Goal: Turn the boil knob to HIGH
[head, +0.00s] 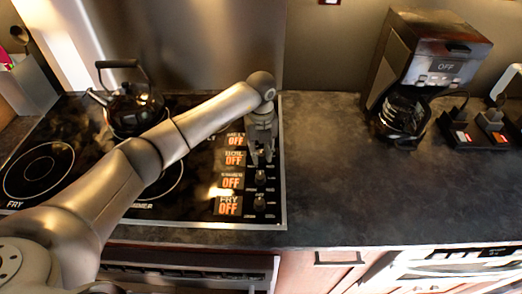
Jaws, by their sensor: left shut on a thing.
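The stove's control panel at the right of the cooktop has a column of knobs with orange-lit labels. The boil label (234,158) reads OFF. My left gripper (262,159) points down at the panel, level with the boil label, and is shut on the boil knob, which its fingers mostly hide. The simmer knob (260,177) and the fry knob (259,202) show below it, and their labels also read OFF. The melt label (235,140) above reads OFF; its knob is hidden by the gripper. My right gripper is not in view.
A dark kettle (135,108) stands on the back left of the glass cooktop (85,190). A coffee maker (425,75) stands on the counter (345,190) at the back right. The counter between stove and coffee maker is clear. My left arm crosses over the cooktop.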

